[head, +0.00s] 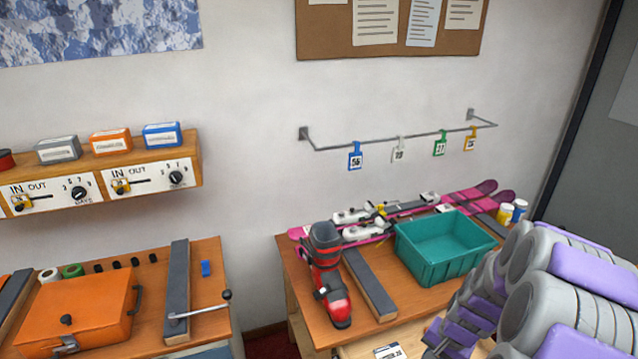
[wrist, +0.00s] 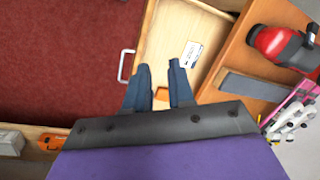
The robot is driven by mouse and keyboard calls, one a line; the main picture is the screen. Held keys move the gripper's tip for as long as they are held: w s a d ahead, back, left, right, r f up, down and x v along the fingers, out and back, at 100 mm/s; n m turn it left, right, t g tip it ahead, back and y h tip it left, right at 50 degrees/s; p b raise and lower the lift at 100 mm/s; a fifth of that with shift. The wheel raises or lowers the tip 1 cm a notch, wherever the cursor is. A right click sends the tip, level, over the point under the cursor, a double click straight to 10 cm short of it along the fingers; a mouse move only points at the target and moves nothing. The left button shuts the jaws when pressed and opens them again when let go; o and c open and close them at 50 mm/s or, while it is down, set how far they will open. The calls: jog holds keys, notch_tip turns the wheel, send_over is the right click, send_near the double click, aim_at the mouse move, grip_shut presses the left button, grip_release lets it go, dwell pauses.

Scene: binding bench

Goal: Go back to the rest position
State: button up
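My gripper shows in the wrist view (wrist: 160,84), with its two dark fingers apart and nothing between them. It hangs over a pulled-out wooden drawer (wrist: 165,28) with a white printed card (wrist: 192,53) inside it. The card also shows at the bottom of the head view (head: 388,351). In the head view my grey and purple arm fills the lower right corner, and the fingertips cannot be made out there.
The right bench holds a red ski boot (head: 329,275), a teal bin (head: 444,248) and pink skis (head: 480,191). Numbered tags hang from a wall rail (head: 400,142). An orange case (head: 75,315) sits on the left bench. Red carpet (wrist: 60,50) lies open beside the drawer.

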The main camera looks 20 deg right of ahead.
jog(key=s+a+r+n+g, duration=0.1)
jog(key=a+r+n, duration=0.3)
jog(key=a+r, duration=0.45)
jog(key=s+a+r+n+g+b, duration=0.1)
jog(key=s+a+r+n, duration=0.2)
jog(key=s+a, duration=0.4)
jog(key=s+a+r+n+g+h, duration=0.1)
jog(key=s+a+r+n, duration=0.3)
jog(key=s+a, duration=0.4)
jog(key=s, duration=0.2)
jog(key=shift+s+a+b, duration=0.15)
jog(key=shift+s+b, duration=0.25)
